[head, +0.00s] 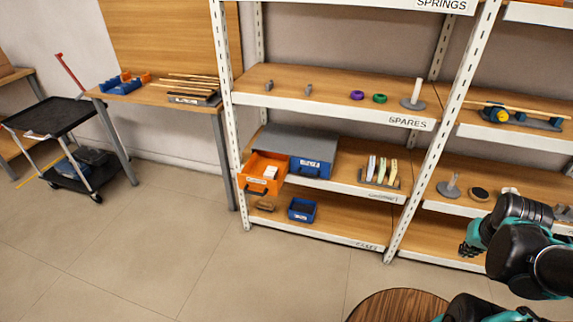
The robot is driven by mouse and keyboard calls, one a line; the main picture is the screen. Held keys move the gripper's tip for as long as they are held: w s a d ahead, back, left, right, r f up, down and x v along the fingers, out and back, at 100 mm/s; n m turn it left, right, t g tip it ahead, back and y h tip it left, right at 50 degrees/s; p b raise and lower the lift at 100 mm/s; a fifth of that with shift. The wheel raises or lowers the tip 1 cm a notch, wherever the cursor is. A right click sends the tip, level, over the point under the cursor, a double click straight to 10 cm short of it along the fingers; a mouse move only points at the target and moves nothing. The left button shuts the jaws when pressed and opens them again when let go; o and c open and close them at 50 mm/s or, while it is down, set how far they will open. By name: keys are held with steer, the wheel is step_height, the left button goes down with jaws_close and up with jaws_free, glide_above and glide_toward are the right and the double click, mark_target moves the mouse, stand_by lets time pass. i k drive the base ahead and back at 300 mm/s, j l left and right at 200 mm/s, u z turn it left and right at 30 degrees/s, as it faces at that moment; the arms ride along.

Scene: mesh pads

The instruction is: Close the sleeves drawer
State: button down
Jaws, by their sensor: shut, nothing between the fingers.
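A grey drawer unit (300,140) stands on the middle shelf of the rack. Its orange drawer (256,185) on the left is pulled out past the shelf's front edge and holds small pale items. Its blue drawer (311,168) on the right looks pushed in. Both carry white labels too small to read, so I cannot tell which is the sleeves drawer. My gripper (467,249) is at the right, in front of the rack's right bay, well apart from the drawers. It is shut and empty, its fingers small in view.
A blue bin (302,210) sits on the bottom shelf below the drawers. A rack upright (440,135) stands between my gripper and the drawer unit. A round wooden table (398,305) is in the foreground. The floor (200,255) in front of the left bay is clear.

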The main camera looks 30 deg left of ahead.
mark_target(251, 179)
steer(key=u, duration=1.6)
